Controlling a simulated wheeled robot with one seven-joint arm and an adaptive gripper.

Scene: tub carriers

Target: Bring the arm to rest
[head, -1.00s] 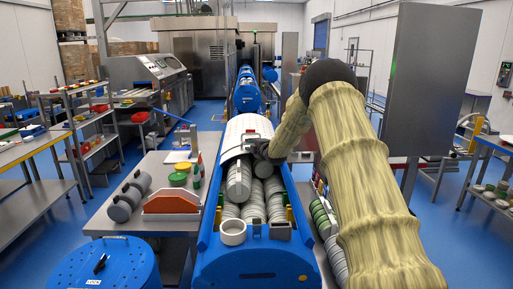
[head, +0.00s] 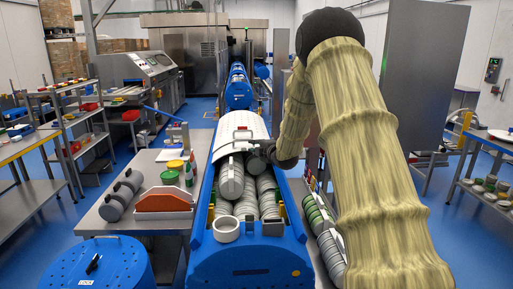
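My arm, in a tan fabric sleeve, rises at the right of the head view and bends down over the blue tub carrier (head: 205,215). My gripper (head: 250,150) is small and dark at the sleeve's end, by the carrier's white curved cover (head: 226,130). Whether its fingers are open or shut is too small to tell. Grey round tubs (head: 246,207) lie in rows inside the open carrier, below and in front of the gripper. A white ring-like tub (head: 226,229) sits at the carrier's near end.
A steel table (head: 120,218) at left holds an orange rack (head: 164,201), grey cylinders (head: 121,195) and green and yellow lids. A blue drum lid (head: 95,265) is at front left. A tall grey panel (head: 425,75) stands at right.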

